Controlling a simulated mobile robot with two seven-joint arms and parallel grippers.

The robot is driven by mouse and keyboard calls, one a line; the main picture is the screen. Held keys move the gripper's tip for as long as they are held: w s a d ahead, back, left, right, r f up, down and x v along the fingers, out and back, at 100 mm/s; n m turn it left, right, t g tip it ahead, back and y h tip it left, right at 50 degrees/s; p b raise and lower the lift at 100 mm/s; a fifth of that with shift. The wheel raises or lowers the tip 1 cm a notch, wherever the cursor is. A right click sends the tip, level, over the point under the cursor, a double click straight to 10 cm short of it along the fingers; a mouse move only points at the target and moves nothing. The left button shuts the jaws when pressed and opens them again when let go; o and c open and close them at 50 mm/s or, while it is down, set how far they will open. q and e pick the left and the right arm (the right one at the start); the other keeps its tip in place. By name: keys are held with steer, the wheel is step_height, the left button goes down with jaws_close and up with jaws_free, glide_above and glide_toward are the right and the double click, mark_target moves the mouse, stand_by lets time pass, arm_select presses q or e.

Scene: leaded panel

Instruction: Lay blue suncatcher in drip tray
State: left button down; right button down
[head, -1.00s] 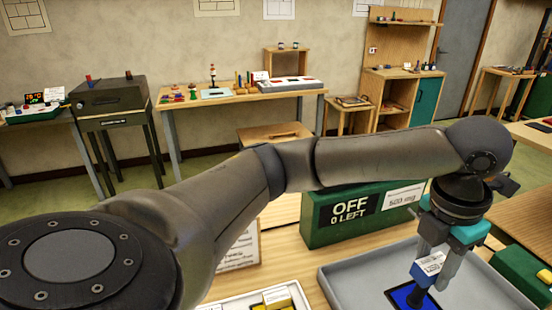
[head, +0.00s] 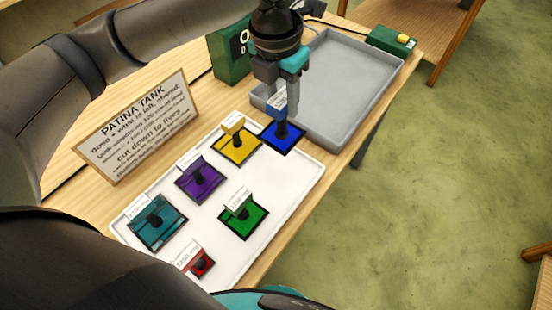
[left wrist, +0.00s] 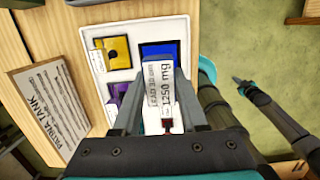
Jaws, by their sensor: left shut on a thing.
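The blue suncatcher (head: 283,137) is a dark-framed blue square with a dark knob and a white tag. My left gripper (head: 281,98) is shut on its upright tag and holds it with the pane below. In the head view the pane overlaps the white tray's far corner and the near edge of the grey tray, which looks like the drip tray (head: 352,133). I cannot tell its height. In the left wrist view the tag (left wrist: 160,95) reads 1250 mg, with the blue pane (left wrist: 160,49) behind it. My right gripper (left wrist: 243,86) is small at right; its jaws are unclear.
The white tray (head: 235,268) holds yellow (head: 236,146), purple (head: 200,180), teal (head: 158,222), green (head: 243,216) and red (head: 201,264) suncatchers. A Patina Tank sign (head: 137,127) stands left. Green boxes (head: 230,55) (head: 391,41) flank the grey tray, whose visible floor is clear.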

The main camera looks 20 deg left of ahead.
mark_target(277, 139)
arm_select(q)
step_height(277, 139, down, 16)
steer(key=b, duration=0.1)
steer(key=shift+f, duration=0.25)
steer(key=shift+c, duration=2.2)
jaws_free()
steer(key=shift+f, duration=0.15)
steer(key=r, duration=0.4)
steer(key=s+r, duration=0.1)
steer(key=r, duration=0.3)
steer(key=r+p, duration=0.1)
steer(key=r, duration=0.3)
steer(key=shift+s+a+r, duration=0.15)
steer(key=shift+a, duration=0.1)
